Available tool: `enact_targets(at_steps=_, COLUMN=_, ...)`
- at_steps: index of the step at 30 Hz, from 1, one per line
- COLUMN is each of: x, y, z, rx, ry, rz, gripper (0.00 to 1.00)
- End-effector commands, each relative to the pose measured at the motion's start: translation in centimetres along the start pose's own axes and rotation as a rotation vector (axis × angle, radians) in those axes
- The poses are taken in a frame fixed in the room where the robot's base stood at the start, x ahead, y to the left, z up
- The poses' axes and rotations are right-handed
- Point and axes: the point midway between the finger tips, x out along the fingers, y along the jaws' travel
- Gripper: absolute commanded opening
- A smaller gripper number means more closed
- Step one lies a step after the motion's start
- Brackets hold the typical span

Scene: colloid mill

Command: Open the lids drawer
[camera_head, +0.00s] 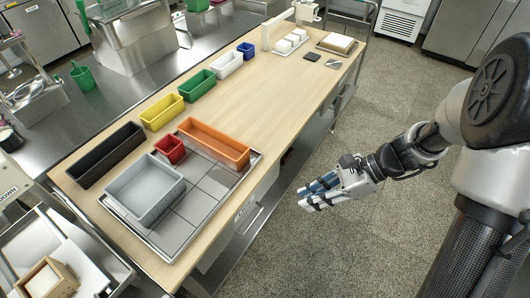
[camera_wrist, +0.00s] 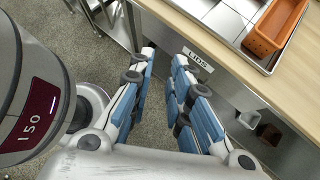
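The lids drawer is under the wooden table, and its white label (camera_head: 243,211) is on the front below the tabletop edge. In the wrist view the label "LIDS" (camera_wrist: 198,60) is readable, just beyond and right of my fingertips. The drawer front appears flush with the table, so it looks shut; its handle is not clear. My gripper (camera_head: 312,194) is in the air over the floor, to the right of the drawer front and apart from it. In the wrist view my gripper (camera_wrist: 163,58) has its blue-padded fingers apart, with nothing between them.
The table edge lies close to my gripper. Open speckled floor (camera_head: 350,240) surrounds the gripper.

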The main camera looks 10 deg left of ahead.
Motion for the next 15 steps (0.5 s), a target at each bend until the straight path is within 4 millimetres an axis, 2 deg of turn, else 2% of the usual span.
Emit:
enact_targets(at_steps=3, x=2.8, y=-2.4, z=-2.8, rx=0.272, ry=-0.151, rz=-0.003, gripper=0.18)
enact_targets(at_steps=9, x=7.9, y=-5.4, z=-8.3, rx=0.72, ry=-0.389, rz=-0.012, gripper=0.18)
enact_targets(at_steps=15, x=13.8, y=-6.2, z=-14.7, rx=1.156, ry=-0.617, rz=-0.013, gripper=0.18)
